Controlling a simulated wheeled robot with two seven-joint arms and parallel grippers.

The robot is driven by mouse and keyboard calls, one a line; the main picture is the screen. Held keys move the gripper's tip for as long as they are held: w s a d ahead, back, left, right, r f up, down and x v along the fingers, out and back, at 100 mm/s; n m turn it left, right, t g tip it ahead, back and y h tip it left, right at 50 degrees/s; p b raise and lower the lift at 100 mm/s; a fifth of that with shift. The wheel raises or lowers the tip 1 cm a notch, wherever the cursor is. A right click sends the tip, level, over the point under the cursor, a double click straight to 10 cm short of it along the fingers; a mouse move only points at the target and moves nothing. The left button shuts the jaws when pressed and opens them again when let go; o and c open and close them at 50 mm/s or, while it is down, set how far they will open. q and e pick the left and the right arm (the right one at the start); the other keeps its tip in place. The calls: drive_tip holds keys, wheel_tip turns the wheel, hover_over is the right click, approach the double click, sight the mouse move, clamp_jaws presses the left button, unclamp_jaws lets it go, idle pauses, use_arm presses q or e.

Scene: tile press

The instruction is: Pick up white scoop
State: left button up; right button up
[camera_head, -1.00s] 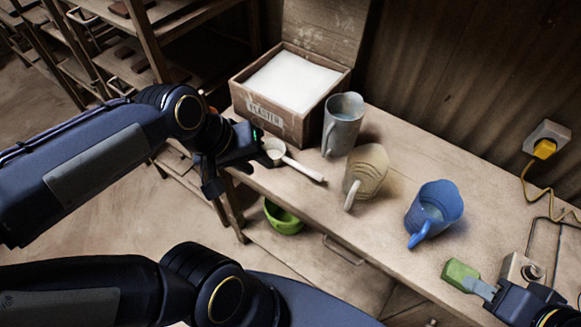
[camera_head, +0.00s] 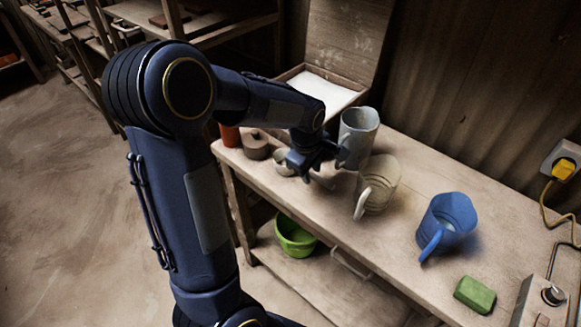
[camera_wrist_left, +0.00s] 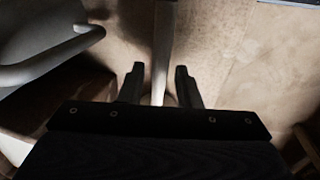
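The white scoop (camera_head: 284,161) lies on the wooden bench in front of the plaster box. Its bowl and a short end of its handle show; my left gripper hides the middle. My left gripper (camera_head: 318,172) is over the handle, between the bowl and the grey jug. In the left wrist view my left gripper (camera_wrist_left: 160,78) is open, and the pale scoop handle (camera_wrist_left: 163,45) runs between its two fingers. I cannot tell whether a finger touches it. My right gripper is not in view.
A grey jug (camera_head: 358,132) stands close beside the left gripper; its handle shows in the left wrist view (camera_wrist_left: 55,68). A beige jug (camera_head: 378,186), a blue jug (camera_head: 449,218) and a green block (camera_head: 475,294) are further right. The plaster box (camera_head: 345,96) is behind.

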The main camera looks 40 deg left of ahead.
use_arm(q)
drive_tip(key=f, duration=0.2)
drive_tip(key=shift+w+f, duration=0.25)
drive_tip(key=shift+f, duration=0.05)
clamp_jaws()
drive_tip(key=shift+r, duration=0.15)
drive_tip(key=shift+w+r, duration=0.1)
drive_tip(key=shift+r, duration=0.45)
drive_tip(key=s+d+r, duration=0.7)
drive_tip(key=s+r, duration=0.4)
drive_tip(key=s, duration=0.1)
drive_tip(key=shift+s+r+b, duration=0.2)
drive_tip(key=shift+r+b, duration=0.15)
drive_tip(key=shift+r, duration=0.05)
